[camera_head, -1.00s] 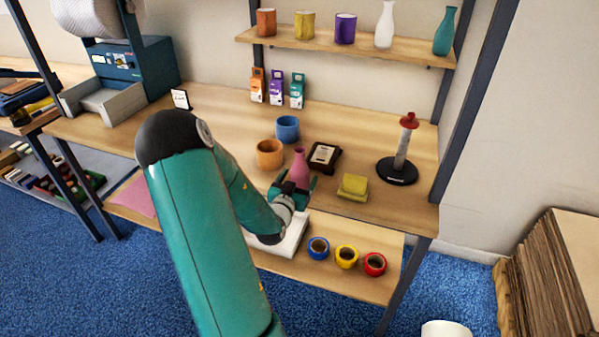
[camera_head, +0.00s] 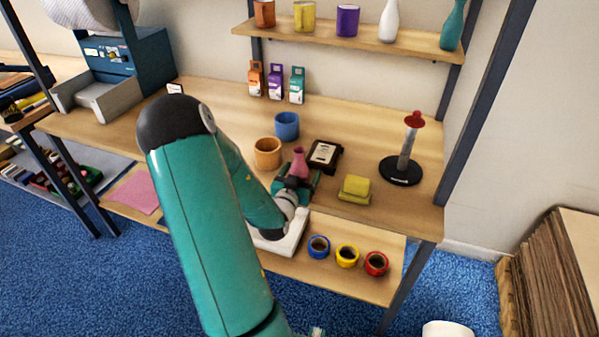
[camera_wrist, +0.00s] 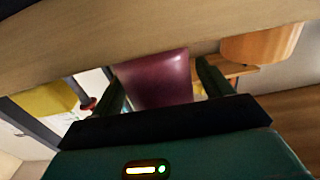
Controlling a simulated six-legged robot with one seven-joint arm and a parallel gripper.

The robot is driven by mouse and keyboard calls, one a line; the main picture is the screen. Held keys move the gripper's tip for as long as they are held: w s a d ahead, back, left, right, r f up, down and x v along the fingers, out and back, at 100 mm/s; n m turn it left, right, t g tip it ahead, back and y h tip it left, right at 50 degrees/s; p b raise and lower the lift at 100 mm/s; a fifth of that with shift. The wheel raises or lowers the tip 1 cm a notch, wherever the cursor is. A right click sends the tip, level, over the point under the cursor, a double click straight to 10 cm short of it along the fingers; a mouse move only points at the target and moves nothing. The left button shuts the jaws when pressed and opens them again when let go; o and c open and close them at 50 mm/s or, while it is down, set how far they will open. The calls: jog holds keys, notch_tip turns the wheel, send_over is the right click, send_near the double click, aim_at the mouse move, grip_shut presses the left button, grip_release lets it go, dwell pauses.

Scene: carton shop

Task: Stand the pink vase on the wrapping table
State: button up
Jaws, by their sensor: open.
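The pink vase (camera_head: 299,162) stands upright on the wooden table (camera_head: 220,125), near its front edge. My gripper (camera_head: 296,184) is at the vase's near side and hides its lower part in the head view. In the wrist view, which is upside down, the vase (camera_wrist: 158,78) shows between the two spread fingers of my gripper (camera_wrist: 162,88). Its base appears to meet the tabletop (camera_wrist: 130,30). Gaps show beside the vase, and the fingers look apart from it.
Close by are an orange pot (camera_head: 268,153), a blue pot (camera_head: 286,126), a dark-framed card device (camera_head: 324,155) and a yellow sponge-like block (camera_head: 355,188). A red-topped spindle (camera_head: 403,160) stands at right. Tape rolls (camera_head: 346,256) lie on the lower shelf.

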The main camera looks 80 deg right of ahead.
jog(key=shift+w+d+f, duration=0.1)
jog(key=shift+d+f, duration=0.05)
jog(key=shift+d, duration=0.25)
jog(key=shift+a, duration=0.15)
jog(key=c, duration=1.3)
